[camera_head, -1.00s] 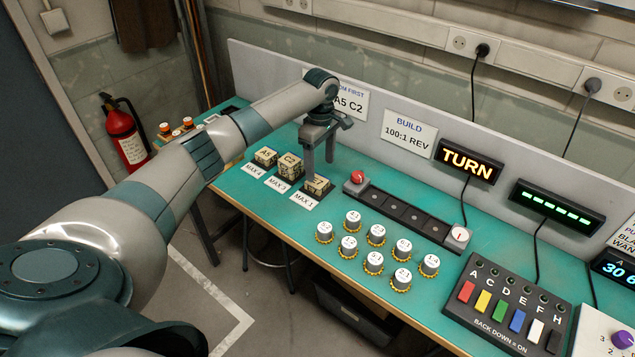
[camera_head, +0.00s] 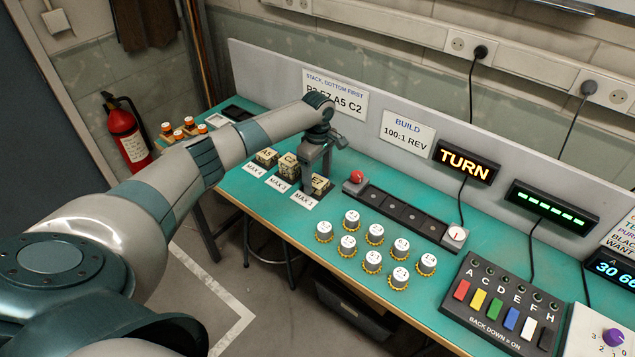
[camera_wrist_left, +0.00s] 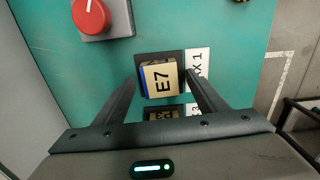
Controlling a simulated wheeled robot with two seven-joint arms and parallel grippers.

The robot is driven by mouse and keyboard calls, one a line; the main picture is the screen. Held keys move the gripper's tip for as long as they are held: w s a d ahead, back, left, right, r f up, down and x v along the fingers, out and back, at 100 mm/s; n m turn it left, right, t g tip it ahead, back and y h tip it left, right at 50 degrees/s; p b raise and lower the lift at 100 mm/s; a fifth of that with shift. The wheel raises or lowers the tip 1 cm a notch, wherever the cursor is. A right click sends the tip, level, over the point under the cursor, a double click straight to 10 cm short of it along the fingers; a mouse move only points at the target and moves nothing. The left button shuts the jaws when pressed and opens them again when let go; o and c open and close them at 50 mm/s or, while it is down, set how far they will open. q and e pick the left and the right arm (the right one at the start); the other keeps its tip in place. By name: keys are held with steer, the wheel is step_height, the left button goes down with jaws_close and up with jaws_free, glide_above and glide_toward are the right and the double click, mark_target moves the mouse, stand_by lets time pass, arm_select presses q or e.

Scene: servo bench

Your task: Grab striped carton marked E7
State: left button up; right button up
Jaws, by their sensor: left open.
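The E7 carton (camera_head: 320,184) is a small tan box with dark markings, standing on the dark pad by the MAX 1 label. In the left wrist view the E7 carton (camera_wrist_left: 159,78) shows its marked top and a blue stripe along one edge. My left gripper (camera_head: 318,170) is open, pointing down just above this carton. In the left wrist view its fingers (camera_wrist_left: 160,76) lie on either side of the carton, with gaps visible; I cannot tell how far down they reach. My right gripper is not in view.
A back panel with signs rises behind.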

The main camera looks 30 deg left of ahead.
mark_target(317, 180)
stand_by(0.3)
arm_select(q)
steer(key=c, duration=1.1)
steer(key=shift+r, duration=0.2)
steer(key=shift+c, duration=0.3)
steer(key=shift+r+b, duration=0.45)
steer(key=shift+r, duration=0.15)
step_height(317, 180, up, 2)
steer(key=shift+r+b, duration=0.2)
steer(key=shift+b, duration=0.4)
steer(key=d+r+b, duration=0.3)
steer(key=d+r, duration=0.4)
steer(key=d, duration=0.4)
steer(key=shift+w+d, duration=0.2)
steer(key=shift+d, duration=0.1)
